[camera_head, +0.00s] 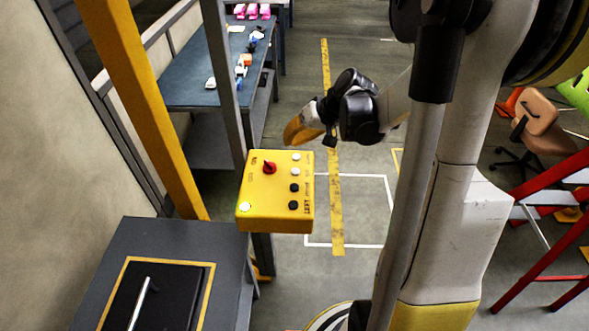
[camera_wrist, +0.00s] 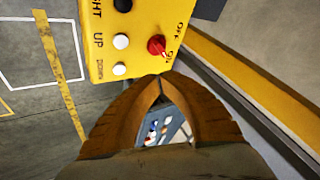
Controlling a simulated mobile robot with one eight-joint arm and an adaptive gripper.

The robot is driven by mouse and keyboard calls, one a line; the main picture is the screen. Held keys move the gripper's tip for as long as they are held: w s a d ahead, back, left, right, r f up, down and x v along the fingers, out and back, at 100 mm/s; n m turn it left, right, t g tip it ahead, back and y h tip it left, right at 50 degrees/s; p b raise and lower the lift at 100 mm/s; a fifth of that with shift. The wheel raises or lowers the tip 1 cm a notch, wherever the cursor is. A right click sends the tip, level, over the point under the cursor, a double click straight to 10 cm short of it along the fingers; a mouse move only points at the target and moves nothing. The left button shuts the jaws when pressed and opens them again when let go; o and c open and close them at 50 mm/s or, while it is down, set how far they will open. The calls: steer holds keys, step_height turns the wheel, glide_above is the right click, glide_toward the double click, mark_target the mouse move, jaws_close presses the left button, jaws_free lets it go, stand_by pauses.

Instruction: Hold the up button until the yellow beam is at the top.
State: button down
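A yellow control box (camera_head: 262,219) is fixed by a grey post. It has a red switch (camera_head: 269,168), two white buttons and two black ones. In the wrist view, the white up button (camera_wrist: 121,41) lies beside the white down button (camera_wrist: 119,69), which is nearer my fingers. The up button also shows in the head view (camera_head: 296,171). My gripper (camera_wrist: 162,78) is shut and empty, its orange fingertips together just off the box's edge. It is at the far side of the box in the head view (camera_head: 290,140). A yellow beam (camera_head: 140,100) crosses the upper left; its height is unclear.
A lamp (camera_head: 245,206) glows on the box. The grey post (camera_head: 222,60) rises next to it. A dark bench (camera_head: 190,245) stands at lower left, a blue table (camera_head: 190,80) with small items behind. Red framing (camera_head: 550,210) and a chair (camera_head: 540,120) are at right.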

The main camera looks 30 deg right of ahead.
steer(key=b, duration=0.7)
glide_toward(286, 170)
steer(key=shift+w+a+r+x, duration=0.1)
steer(key=shift+x, duration=0.75)
steer(key=shift+w+a+r+x, duration=0.1)
steer(key=shift+x, duration=0.75)
steer(key=shift+w+a+r+x, duration=0.1)
steer(key=shift+w+x, duration=0.05)
steer(key=shift+x, duration=0.7)
steer(key=shift+f, duration=0.1)
steer(key=shift+f, duration=0.3)
steer(key=shift+f+b, duration=0.45)
steer(key=shift+b, duration=0.25)
stand_by(3.3)
